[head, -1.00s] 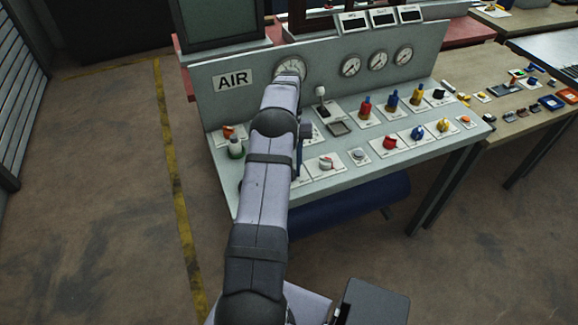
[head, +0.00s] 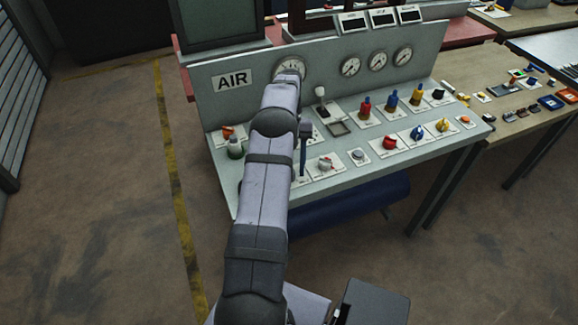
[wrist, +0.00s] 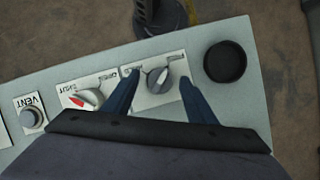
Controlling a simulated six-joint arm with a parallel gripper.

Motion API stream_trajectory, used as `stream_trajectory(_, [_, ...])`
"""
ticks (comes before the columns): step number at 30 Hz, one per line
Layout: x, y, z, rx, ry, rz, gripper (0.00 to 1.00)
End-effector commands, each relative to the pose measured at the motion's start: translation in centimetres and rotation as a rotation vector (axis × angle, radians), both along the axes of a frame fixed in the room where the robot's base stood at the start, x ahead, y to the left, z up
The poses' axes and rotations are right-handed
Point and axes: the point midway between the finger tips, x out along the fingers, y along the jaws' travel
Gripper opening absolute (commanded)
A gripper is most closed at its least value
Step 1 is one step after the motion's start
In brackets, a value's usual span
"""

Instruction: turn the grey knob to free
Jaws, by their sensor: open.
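The grey knob (wrist: 155,80) sits on a small white labelled plate in the wrist view. A pale pointer line on it slants up to the right; its plate's words are too blurred to read. My gripper (wrist: 158,77) is open, with one dark blue finger on each side of the knob in the picture. I cannot tell whether either finger touches it. In the head view my arm hides the grey knob, and one blue finger (head: 303,158) shows beside the arm above the panel.
A white knob with a red mark (wrist: 84,98) is left of the grey knob, with the VENT button (wrist: 32,115) beyond it. A black round part (wrist: 225,62) is close on the right. Coloured knobs and levers fill the panel's right part in the head view.

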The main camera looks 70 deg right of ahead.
Motion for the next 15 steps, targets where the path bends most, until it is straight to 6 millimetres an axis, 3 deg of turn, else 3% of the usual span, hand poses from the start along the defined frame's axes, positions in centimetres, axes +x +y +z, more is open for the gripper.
stream_trajectory(5, [0.0,-0.1,1.8,-0.005,-0.002,0.0,0.52])
stream_trajectory(15, [0.0,-0.1,7.2,-0.006,-0.002,0.0,0.52])
